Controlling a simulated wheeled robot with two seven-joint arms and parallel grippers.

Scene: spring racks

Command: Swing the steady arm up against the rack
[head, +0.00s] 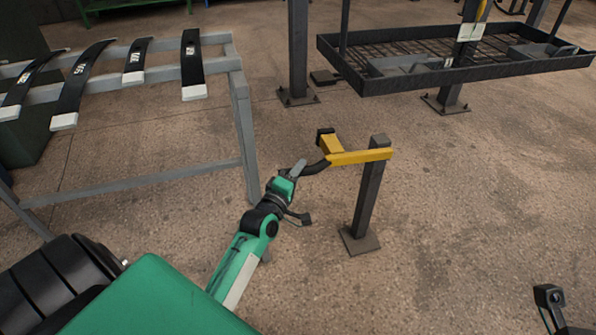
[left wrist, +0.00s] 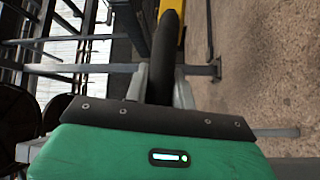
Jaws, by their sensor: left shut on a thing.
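The steady arm is a yellow bar (head: 360,157) on top of a short dark post (head: 369,195) that stands upright on the floor. A curved black handle (head: 317,167) comes off its left end, near a short yellow piece with a black block. My left gripper (head: 299,170) is shut on this handle. In the left wrist view the black handle (left wrist: 167,45) runs up from between the grey fingers (left wrist: 163,90). The grey rack (head: 243,110) stands to the left of the arm, with a clear gap between them. My right gripper's fingers do not show.
Several black leaf springs (head: 192,62) with white ends lie across the rack's top rails. A dark mesh tray (head: 455,75) on posts stands at the back right. Part of my right arm (head: 549,296) shows at the lower right.

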